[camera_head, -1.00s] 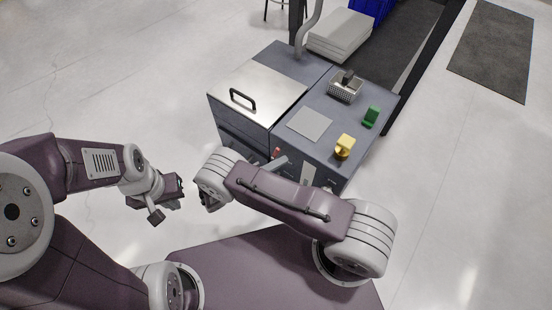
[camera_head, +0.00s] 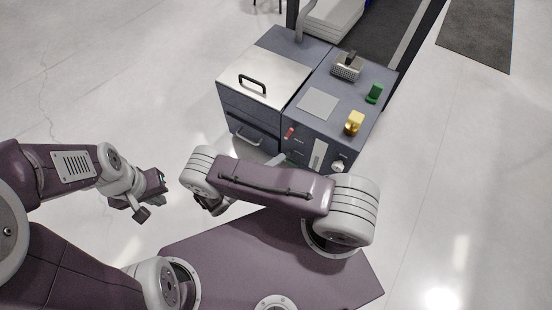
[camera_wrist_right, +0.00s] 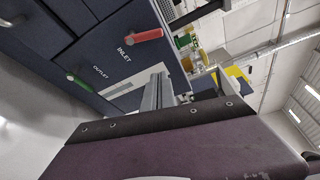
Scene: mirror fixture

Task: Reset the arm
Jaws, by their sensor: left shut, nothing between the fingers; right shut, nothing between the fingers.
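My left gripper (camera_head: 160,184) is at the left in the head view, over bare floor and away from the cabinet. Its jaws look shut and hold nothing. My right arm (camera_head: 265,182) is folded across the front of the cabinet in the head view, and its upper link hides most of the hand. In the right wrist view my right gripper (camera_wrist_right: 158,90) shows as two grey fingers together, with nothing between them. They point toward the cabinet front, apart from the red handle (camera_wrist_right: 142,35) marked INLET and the green handle (camera_wrist_right: 80,82) marked OUTLET.
The grey cabinet (camera_head: 262,110) stands just beyond my right arm, with a metal lid and front handles. On its top are a yellow object (camera_head: 354,122), a green object (camera_head: 374,93) and a metal basket (camera_head: 347,70). Open floor lies left and right.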

